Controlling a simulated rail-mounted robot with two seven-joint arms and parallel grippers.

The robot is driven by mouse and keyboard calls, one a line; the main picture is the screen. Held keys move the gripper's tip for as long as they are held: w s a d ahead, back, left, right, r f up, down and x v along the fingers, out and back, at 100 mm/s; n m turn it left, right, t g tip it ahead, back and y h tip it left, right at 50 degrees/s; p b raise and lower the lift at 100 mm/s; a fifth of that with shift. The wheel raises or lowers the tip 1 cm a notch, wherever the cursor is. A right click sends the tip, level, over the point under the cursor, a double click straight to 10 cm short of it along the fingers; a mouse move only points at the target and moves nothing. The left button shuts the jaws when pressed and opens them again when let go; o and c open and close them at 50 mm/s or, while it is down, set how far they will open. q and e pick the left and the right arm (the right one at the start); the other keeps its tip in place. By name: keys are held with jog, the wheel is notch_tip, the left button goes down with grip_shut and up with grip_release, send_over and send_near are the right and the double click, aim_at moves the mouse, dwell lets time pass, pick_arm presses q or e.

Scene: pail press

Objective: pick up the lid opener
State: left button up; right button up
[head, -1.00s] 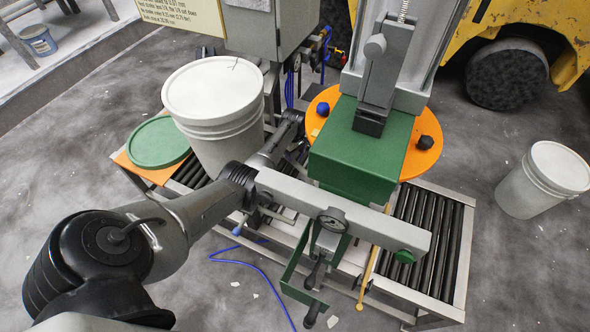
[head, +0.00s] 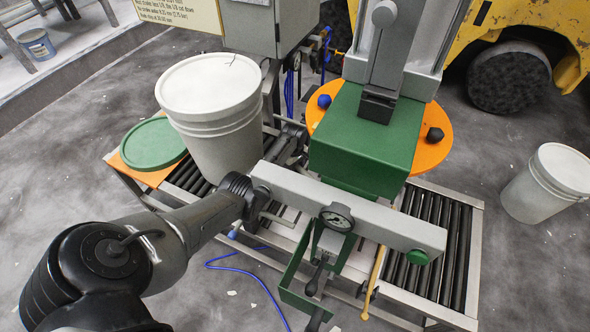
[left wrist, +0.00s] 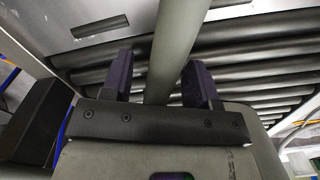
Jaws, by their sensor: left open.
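My left gripper (head: 290,138) is beside the white pail, low over the roller conveyor; its fingertips are hard to make out in the head view. In the left wrist view the gripper (left wrist: 158,82) is open, with two dark fingers pointing toward the rollers. A grey-green bar (left wrist: 178,40) runs between the fingers; I cannot tell whether it is the lid opener or whether the fingers touch it. I cannot clearly identify the lid opener in the head view. A green rack (head: 296,272) at the front has black-handled parts by it. My right gripper is not in view.
The white pail (head: 212,120) stands on the conveyor (head: 440,255), next to a green lid (head: 152,145). Another pail (head: 545,185) stands on the floor at right.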

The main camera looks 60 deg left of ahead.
pick_arm(q)
jog(key=shift+r, duration=0.1)
jog(key=shift+c, duration=0.2)
grip_shut()
jog(key=shift+r, duration=0.1)
